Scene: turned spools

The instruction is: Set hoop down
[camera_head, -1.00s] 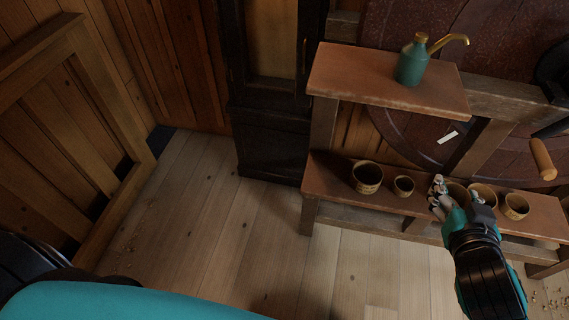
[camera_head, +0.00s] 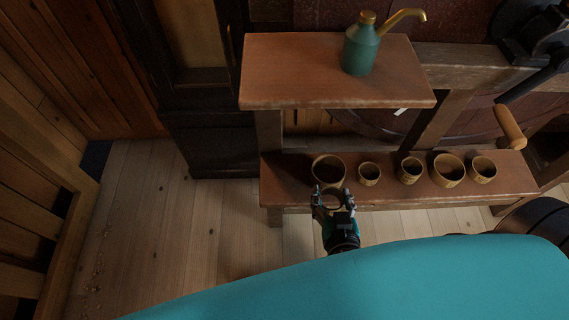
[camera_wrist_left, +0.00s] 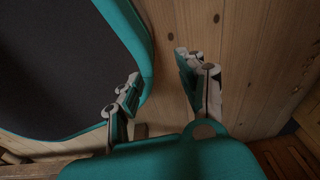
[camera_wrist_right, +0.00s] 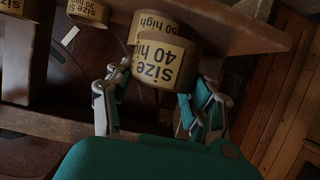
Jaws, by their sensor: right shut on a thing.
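My right gripper (camera_head: 333,196) is shut on a tan hoop (camera_head: 331,203) at the front edge of the low bench (camera_head: 290,187), just in front of the leftmost, wide hoop (camera_head: 328,168). In the right wrist view the held hoop (camera_wrist_right: 160,66) sits between the fingers, its label reading "size 40 high", upside down. Another hoop (camera_wrist_right: 152,24) marked "50 high" shows partly behind it. I cannot tell how far the held hoop is from the bench top. My left gripper (camera_wrist_left: 162,76) is open and empty in the left wrist view, over the plank floor.
Several more hoops stand in a row to the right on the bench, the nearest a small one (camera_head: 369,174). An upper shelf (camera_head: 290,75) with a green oil can (camera_head: 360,50) overhangs behind. A wooden crank handle (camera_head: 510,127) juts out at right. Floor (camera_head: 150,220) at left is clear.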

